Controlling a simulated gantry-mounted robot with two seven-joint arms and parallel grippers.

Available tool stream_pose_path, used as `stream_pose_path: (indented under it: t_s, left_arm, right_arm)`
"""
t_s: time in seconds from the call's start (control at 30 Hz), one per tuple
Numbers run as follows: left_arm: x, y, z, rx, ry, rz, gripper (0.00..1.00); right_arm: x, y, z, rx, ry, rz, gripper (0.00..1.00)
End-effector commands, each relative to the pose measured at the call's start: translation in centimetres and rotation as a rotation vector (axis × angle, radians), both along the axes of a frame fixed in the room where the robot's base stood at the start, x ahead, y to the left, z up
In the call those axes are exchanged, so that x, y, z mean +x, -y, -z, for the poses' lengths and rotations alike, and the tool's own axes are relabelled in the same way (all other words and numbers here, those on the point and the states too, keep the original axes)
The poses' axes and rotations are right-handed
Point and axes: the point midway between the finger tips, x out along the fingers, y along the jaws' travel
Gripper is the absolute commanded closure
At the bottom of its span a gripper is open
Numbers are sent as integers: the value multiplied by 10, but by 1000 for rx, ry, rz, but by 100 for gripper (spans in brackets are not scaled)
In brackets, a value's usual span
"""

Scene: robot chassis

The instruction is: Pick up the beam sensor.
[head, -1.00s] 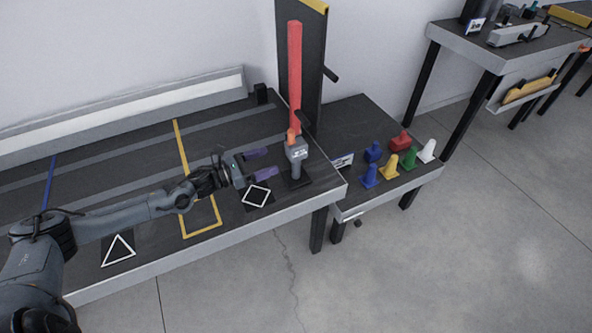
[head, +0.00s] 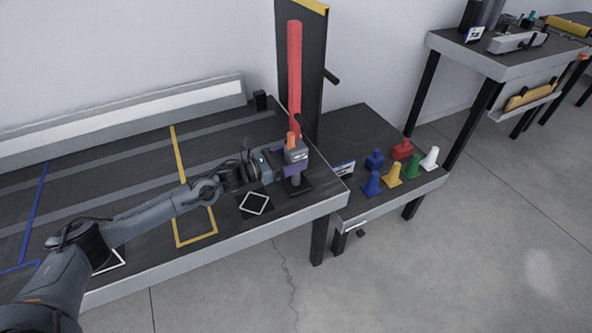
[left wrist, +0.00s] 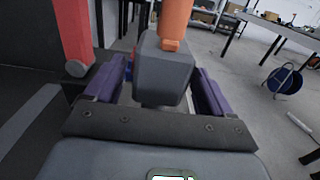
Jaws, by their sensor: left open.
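The beam sensor (head: 296,153) is a grey block with an orange piece on top, upright on a dark base at the right end of the dark table. My left gripper (head: 288,162) is open, with its purple fingers around the sensor's body. In the left wrist view the sensor (left wrist: 165,72) stands between the two spread fingers of the left gripper (left wrist: 160,95). A gap shows on the right side; I cannot tell whether the left finger touches. My right gripper is not in view.
A red bar (head: 294,65) rises just behind the sensor in front of a dark upright panel (head: 313,90). A lower side table (head: 350,127) holds several coloured cone-like pieces. A white diamond marker (head: 254,204) lies near the gripper.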

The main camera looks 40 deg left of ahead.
Motion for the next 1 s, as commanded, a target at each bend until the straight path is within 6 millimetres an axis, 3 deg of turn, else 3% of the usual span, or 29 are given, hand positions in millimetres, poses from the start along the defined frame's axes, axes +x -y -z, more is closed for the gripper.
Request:
stream_pose_path:
  t_s: [0.2, 0.47, 0.9, 1.0]
  left_arm:
    - [15, 6, 1, 0, 0, -2, 17]
    - [16, 7, 0, 1, -2, -1, 17]
    - [16, 7, 0, 1, -2, -1, 83]
    - [16, 6, -1, 0, 2, -2, 85]
  right_arm:
    - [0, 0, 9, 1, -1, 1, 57]
    - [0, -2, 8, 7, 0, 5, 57]
    - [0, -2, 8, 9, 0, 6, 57]
    - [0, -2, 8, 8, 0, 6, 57]
